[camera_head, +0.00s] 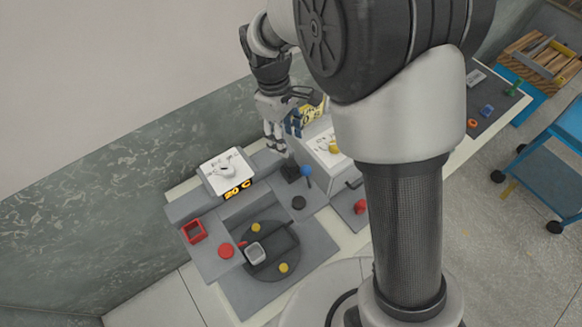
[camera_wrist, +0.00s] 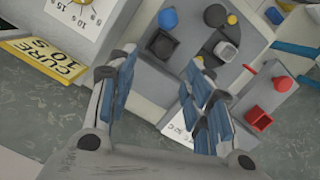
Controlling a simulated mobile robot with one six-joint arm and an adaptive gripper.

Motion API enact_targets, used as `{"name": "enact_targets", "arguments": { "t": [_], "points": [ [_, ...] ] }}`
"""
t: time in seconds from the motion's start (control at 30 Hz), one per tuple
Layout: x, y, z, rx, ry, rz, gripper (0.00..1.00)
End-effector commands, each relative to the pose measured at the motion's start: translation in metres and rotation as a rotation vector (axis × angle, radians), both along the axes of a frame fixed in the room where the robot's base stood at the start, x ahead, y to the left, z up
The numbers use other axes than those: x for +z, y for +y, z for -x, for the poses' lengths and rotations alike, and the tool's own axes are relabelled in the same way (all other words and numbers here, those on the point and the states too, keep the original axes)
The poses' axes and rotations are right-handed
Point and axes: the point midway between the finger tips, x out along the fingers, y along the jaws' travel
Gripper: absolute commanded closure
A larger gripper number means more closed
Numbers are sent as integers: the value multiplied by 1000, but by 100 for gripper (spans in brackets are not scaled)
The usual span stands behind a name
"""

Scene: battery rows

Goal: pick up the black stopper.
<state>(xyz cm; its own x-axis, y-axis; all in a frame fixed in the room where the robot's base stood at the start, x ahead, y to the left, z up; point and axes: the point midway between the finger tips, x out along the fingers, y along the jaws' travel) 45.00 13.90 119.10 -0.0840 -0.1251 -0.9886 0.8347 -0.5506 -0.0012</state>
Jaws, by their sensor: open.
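The black stopper (camera_head: 298,202) looks like a dark round piece on the grey bench top, in front of a blue ball (camera_head: 306,170). In the wrist view the black stopper (camera_wrist: 215,14) is near the top edge, right of the blue ball (camera_wrist: 168,19). My gripper (camera_head: 282,132) hangs above the back of the bench, behind and apart from the stopper. In the wrist view its blue-padded fingers (camera_wrist: 162,62) are spread with nothing between them.
A black square holder (camera_wrist: 160,43) stands by the blue ball. A white dial box (camera_head: 324,149) and yellow CURE sign (camera_wrist: 45,60) stand near my gripper.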

Motion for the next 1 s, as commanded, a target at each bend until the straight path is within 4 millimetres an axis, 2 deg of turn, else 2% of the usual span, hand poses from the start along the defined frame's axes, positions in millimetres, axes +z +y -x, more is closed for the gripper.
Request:
{"name": "enact_targets", "arguments": {
  "t": [0.03,0.1,0.37,0.7,1.0],
  "points": [
    [-12,-2,2,0,3,1,54],
    [-23,-3,3,0,3,1,54],
    [-42,-5,4,0,0,0,54],
    [-86,-11,13,-1,0,1,54],
    [-90,-11,13,-1,-2,0,54]
  ]
}}
